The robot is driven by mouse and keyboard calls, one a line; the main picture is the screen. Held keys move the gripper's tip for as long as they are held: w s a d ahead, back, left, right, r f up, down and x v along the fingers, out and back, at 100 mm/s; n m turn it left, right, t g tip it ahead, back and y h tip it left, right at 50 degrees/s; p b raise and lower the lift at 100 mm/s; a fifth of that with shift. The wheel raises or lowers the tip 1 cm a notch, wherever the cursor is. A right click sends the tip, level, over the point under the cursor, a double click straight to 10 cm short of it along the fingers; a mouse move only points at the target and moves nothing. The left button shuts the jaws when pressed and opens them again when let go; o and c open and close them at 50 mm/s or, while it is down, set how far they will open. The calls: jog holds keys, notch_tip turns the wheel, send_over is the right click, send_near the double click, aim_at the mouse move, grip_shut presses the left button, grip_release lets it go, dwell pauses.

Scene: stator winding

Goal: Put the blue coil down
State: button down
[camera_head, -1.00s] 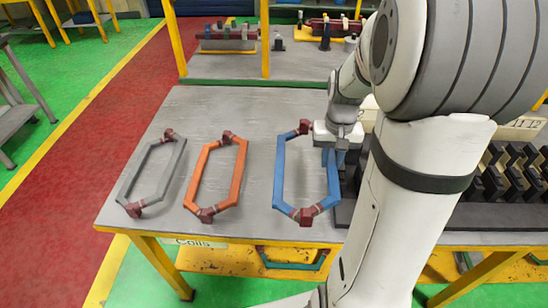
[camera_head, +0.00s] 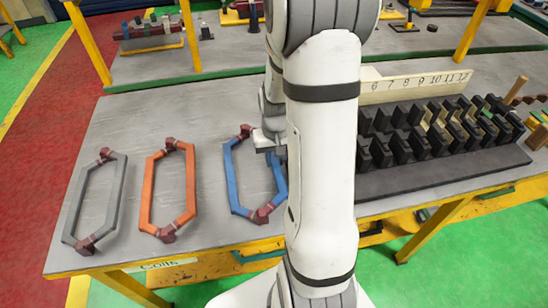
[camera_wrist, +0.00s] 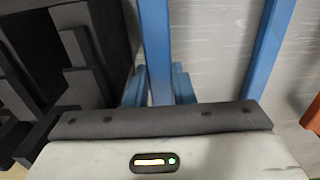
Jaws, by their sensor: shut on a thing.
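The blue coil (camera_head: 232,185) is a long six-sided frame with dark red wrapped ends, at the right of a row of coils on the grey table. My gripper (camera_head: 276,152) is at its right long side, partly hidden by my arm. In the wrist view, my gripper (camera_wrist: 158,88) has its fingers on either side of one straight bar of the blue coil (camera_wrist: 155,40) and is shut on it. The coil's other long bar runs to the right. I cannot tell whether the coil touches the tabletop.
An orange coil (camera_head: 190,187) and a grey coil (camera_head: 118,192) lie left of the blue one, with narrow gaps. A black slotted rack (camera_head: 400,182) with a numbered board (camera_head: 415,87) stands to the right. Bare tabletop (camera_head: 180,108) lies behind the coils.

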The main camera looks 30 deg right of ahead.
jog(key=shift+f, duration=0.2)
jog(key=c, duration=1.5)
grip_release()
jog(key=shift+r, duration=0.1)
notch_tip(320, 180, up, 12)
jog(key=shift+s+a+r+n+t, duration=0.55)
jog(key=shift+s+a+r, duration=0.55)
jog(key=shift+s+a, duration=0.95)
jog(key=shift+s+a+r+n+t, duration=0.5)
jog(key=shift+s+a+r, duration=0.55)
jog(key=shift+s+a, duration=1)
jog(key=shift+s+a+r+n+t, duration=0.5)
jog(key=shift+s+a+r, duration=0.6)
jog(key=shift+s+a, duration=0.95)
jog(key=shift+s+d, duration=0.1)
